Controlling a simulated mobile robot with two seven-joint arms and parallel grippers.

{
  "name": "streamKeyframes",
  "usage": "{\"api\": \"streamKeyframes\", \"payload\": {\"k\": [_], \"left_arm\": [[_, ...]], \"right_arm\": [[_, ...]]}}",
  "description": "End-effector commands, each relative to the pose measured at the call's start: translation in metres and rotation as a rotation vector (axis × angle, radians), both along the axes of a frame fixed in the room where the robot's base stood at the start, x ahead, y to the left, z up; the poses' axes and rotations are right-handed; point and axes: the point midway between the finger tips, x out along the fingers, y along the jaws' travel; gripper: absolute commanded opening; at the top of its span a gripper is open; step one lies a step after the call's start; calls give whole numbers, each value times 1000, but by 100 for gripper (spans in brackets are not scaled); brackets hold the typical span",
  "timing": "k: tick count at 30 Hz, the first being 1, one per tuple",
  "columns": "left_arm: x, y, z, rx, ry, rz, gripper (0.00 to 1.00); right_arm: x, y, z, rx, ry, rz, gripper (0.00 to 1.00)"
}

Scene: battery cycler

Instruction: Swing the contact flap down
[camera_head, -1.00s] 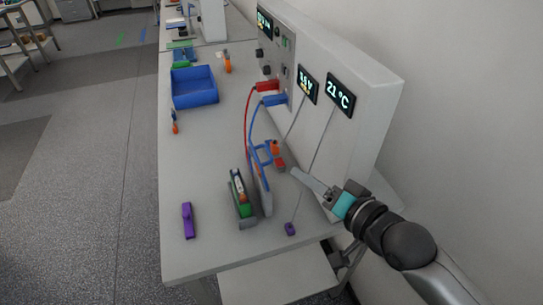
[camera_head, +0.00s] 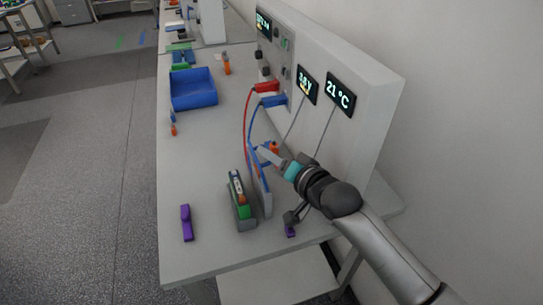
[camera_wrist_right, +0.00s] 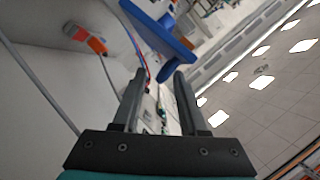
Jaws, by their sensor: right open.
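The contact flap (camera_head: 265,193) stands upright as a thin grey plate beside the green-and-grey cell holder (camera_head: 243,212), with blue parts near its top. A cell lies in the holder. My right gripper (camera_head: 265,152) is at the flap's upper end, on its wall side, and partly covers the blue parts. In the right wrist view my gripper (camera_wrist_right: 158,78) is open, with nothing between its fingers. A blue part, likely of the flap (camera_wrist_right: 165,38), shows just beyond the fingertips. I cannot tell whether they touch. My left gripper is not in view.
The instrument housing (camera_head: 350,133) with displays stands along the right side. Red and blue leads (camera_head: 247,125) run from it to the flap. A blue bin (camera_head: 193,88) is farther back. A purple object (camera_head: 187,222) lies front left.

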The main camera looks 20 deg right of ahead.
Motion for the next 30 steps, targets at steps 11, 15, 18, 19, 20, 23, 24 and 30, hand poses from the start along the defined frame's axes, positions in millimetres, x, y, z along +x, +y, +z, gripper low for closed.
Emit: {"api": "streamKeyframes", "payload": {"k": [11, 15, 18, 19, 20, 23, 24, 30], "left_arm": [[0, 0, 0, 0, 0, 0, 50], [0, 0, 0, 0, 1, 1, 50], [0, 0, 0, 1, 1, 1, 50], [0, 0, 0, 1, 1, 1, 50], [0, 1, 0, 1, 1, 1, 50], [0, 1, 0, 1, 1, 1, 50], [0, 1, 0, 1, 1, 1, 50], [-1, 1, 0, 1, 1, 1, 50]], "right_arm": [[4, 2, -1, 0, 0, 0, 42], [4, 2, -1, 0, 0, 0, 26], [4, 1, -1, -1, 0, 0, 15], [4, 1, -1, -1, 0, 0, 12], [4, 1, -1, -1, 0, 0, 8], [4, 1, -1, -1, 0, 0, 0], [4, 1, -1, -1, 0, 0, 0], [4, 1, -1, -1, 0, 0, 0]]}}
